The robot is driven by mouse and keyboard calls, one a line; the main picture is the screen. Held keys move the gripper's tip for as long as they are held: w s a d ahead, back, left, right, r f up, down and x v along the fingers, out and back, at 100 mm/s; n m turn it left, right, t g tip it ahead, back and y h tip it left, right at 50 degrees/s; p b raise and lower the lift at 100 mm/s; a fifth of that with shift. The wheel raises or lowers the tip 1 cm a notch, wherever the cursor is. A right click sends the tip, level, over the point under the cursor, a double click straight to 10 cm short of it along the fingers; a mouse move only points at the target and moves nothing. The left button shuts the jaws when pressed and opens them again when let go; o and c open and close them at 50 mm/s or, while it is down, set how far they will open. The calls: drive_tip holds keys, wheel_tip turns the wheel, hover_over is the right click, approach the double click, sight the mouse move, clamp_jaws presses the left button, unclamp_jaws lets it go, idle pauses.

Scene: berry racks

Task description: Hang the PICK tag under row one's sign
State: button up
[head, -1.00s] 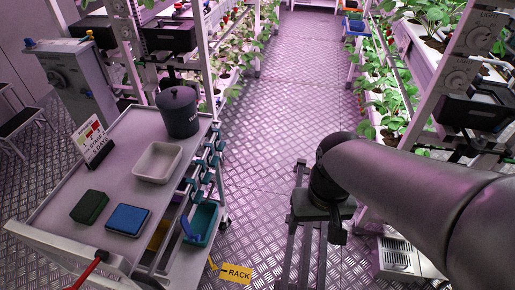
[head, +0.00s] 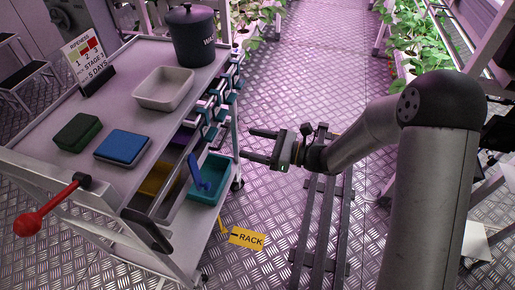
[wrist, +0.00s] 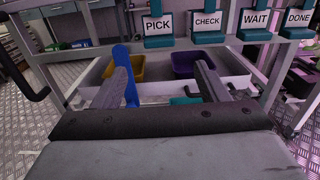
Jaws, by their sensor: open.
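The PICK tag (wrist: 158,25) is a white card with black letters in a teal holder, upright at the cart's side in the wrist view. CHECK (wrist: 208,21), WAIT (wrist: 255,19) and DONE (wrist: 298,18) tags stand to its right in the same row. My gripper (head: 247,144) is open and empty, beside the cart's right side in the head view. In the wrist view its two fingers (wrist: 164,82) point toward the cart, below and short of the tags, with PICK roughly between them. I cannot make out row one's sign in these frames.
The cart top (head: 125,120) carries a dark pot (head: 192,38), a pale tray (head: 164,89), green and blue blocks and a ripeness sign (head: 87,58). A teal bin (head: 211,180) and blue handle are lower.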

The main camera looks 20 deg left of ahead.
sight(215, 134)
drive_tip(key=shift+s+a+b, duration=0.2)
drive_tip(key=shift+s+a, duration=0.1)
drive_tip(key=shift+a, duration=1.6)
drive_tip(key=shift+s+a+b, duration=0.2)
drive_tip(key=shift+s+a, duration=0.15)
drive_tip(key=shift+a, duration=1.5)
drive_tip(key=shift+s+a+b, duration=0.2)
drive_tip(key=shift+s+a, duration=0.1)
drive_tip(key=shift+a, duration=1.6)
drive_tip(key=c, duration=0.9)
drive_tip(key=shift+r, duration=0.2)
drive_tip(key=shift+r+p, duration=0.65)
drive_tip(key=shift+r, duration=0.15)
drive_tip(key=shift+r, duration=0.15)
drive_tip(key=shift+d, duration=0.1)
